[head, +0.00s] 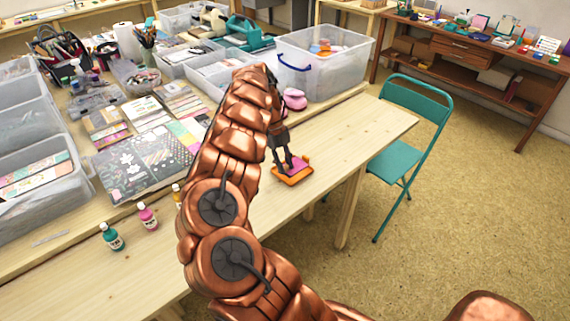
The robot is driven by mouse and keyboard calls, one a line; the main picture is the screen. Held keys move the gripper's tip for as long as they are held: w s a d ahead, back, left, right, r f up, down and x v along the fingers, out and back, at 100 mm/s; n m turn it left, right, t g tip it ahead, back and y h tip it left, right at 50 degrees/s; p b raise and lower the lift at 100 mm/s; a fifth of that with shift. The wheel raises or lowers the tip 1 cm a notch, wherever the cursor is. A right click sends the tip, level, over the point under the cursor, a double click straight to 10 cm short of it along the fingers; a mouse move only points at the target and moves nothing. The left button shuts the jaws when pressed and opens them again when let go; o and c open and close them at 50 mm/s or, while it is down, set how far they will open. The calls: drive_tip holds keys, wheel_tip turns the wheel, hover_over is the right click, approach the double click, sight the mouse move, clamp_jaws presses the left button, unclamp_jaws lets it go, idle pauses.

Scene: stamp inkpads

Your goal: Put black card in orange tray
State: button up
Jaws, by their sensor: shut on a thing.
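The orange tray (293,179) lies on the light wooden table near its right-hand edge, with a pink patch (298,163) showing inside it. My gripper (289,166) points down over the tray, with its dark fingertips at or just above the pink patch. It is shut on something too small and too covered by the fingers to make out. I cannot pick out a separate black card. A dark floral sheet (140,163) lies among the papers on the left, away from the gripper.
A clear bin (335,75) and a pink object (294,99) stand behind the gripper. Green (112,237) and pink (147,216) bottles stand at the left front. A teal chair (408,130) is beside the table. The tabletop right of the tray is clear.

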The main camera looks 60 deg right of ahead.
drive_tip(key=shift+w+d+f, duration=0.2)
drive_tip(key=shift+w+d, duration=0.2)
drive_tip(key=shift+d, duration=0.4)
drive_tip(key=shift+w+d+r+p, duration=0.1)
drive_tip(key=shift+w+d+p, duration=0.2)
drive_tip(key=shift+d, duration=0.25)
drive_tip(key=shift+w+d+f, duration=0.2)
drive_tip(key=shift+w+d, duration=0.1)
drive_tip(key=shift+w+d, duration=0.1)
drive_tip(key=shift+d, duration=0.05)
drive_tip(key=shift+f+p, duration=0.8)
drive_tip(key=shift+f, duration=0.95)
drive_tip(key=shift+f+b, duration=0.35)
drive_tip(key=shift+f, duration=0.2)
drive_tip(key=shift+f, duration=0.15)
